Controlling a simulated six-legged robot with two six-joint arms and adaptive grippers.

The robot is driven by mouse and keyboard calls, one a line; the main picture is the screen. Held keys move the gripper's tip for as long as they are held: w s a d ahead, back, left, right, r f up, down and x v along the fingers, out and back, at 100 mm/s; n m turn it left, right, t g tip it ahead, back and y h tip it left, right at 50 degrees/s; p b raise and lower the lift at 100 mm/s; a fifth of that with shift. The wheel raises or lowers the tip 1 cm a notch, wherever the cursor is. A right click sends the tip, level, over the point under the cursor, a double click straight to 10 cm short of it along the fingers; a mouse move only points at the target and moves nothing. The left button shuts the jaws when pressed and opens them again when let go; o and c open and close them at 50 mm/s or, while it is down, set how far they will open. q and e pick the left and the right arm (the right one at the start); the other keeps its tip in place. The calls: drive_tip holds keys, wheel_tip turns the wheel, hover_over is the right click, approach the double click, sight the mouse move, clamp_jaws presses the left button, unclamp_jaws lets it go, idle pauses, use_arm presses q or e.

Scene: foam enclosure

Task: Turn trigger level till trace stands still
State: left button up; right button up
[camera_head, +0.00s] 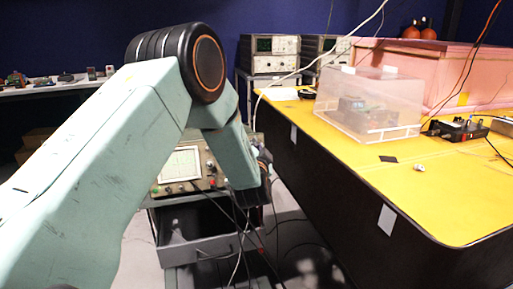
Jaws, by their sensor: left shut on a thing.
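The oscilloscope (199,182) stands on a grey cart at the centre, partly covered by my left arm. Its pale, gridded screen (180,165) faces me; the trace is too small to make out, and one frame cannot show whether it stands still. A few small knobs and a red spot show on its front panel. My left gripper (262,158) is at the right end of the panel, dark and mostly behind my wrist. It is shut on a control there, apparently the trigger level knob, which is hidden. My right gripper is out of view.
Black cables hang in front of the cart (205,247). A yellow-topped table (430,200) with dark sides is close on the right, holding a clear box (368,104) and a black device (457,129). More instruments (270,54) stand behind.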

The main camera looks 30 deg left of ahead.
use_arm(q)
drive_tip(key=shift+f, duration=0.1)
clamp_jaws()
drive_tip(key=shift+n, duration=0.3)
drive_tip(key=shift+w+d+f+n+g+y+b, duration=0.15)
drive_tip(key=shift+n+g+y+b, duration=0.75)
drive_tip(key=shift+n, duration=2.25)
drive_tip(key=shift+w+d+f+n+g+y+b, duration=0.1)
drive_tip(key=shift+n+g+y+b, duration=0.25)
drive_tip(key=shift+n+g+y, duration=1.85)
drive_tip(key=shift+w+d+f+n+t+y+b, duration=0.15)
drive_tip(key=shift+n+y+b, duration=0.45)
drive_tip(key=shift+n, duration=3.45)
drive_tip(key=shift+s+r+n, duration=0.1)
drive_tip(key=shift+n, duration=0.2)
drive_tip(key=shift+o, duration=1.7)
unclamp_jaws()
drive_tip(key=o, duration=0.3)
drive_tip(key=shift+r, duration=0.25)
